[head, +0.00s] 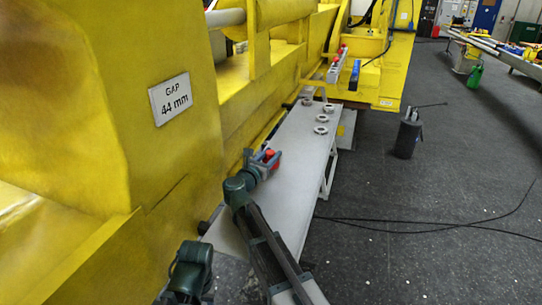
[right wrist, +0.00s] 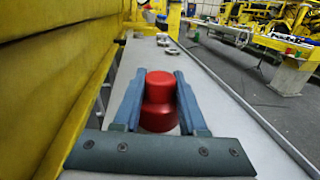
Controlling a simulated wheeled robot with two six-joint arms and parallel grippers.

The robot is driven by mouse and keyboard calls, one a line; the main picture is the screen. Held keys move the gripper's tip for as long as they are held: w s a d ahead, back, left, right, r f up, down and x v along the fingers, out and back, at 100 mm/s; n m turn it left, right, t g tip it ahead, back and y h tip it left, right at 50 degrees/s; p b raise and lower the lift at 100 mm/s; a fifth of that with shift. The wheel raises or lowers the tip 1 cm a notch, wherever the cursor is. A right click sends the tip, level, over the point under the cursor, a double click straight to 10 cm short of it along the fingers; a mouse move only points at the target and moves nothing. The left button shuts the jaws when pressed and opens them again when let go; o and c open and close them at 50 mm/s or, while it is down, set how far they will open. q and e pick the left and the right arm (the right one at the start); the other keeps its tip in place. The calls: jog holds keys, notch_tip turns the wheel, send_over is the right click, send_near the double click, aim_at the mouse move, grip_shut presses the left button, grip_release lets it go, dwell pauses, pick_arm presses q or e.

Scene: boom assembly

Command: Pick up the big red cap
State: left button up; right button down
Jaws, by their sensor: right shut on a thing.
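The big red cap (right wrist: 160,86) stands between the two fingers of my right gripper (right wrist: 160,100) in the right wrist view. It looks like a stepped red cylinder, with a wider rounded part nearer the camera. In the head view only a small bit of the red cap (head: 269,153) shows between the fingers. My right gripper (head: 266,158) is shut on it, over the light grey bench. I cannot tell whether the cap touches the bench. My left gripper is not in view.
The long grey bench (head: 290,190) runs beside a yellow machine wall (head: 150,130) on the left. Several metal rings (head: 321,131) lie at its far end.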

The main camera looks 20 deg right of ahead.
aim_at(271, 151)
notch_tip(271, 151, up, 7)
jog(key=p, duration=0.5)
jog(key=shift+f, duration=0.15)
jog(key=shift+f, duration=0.1)
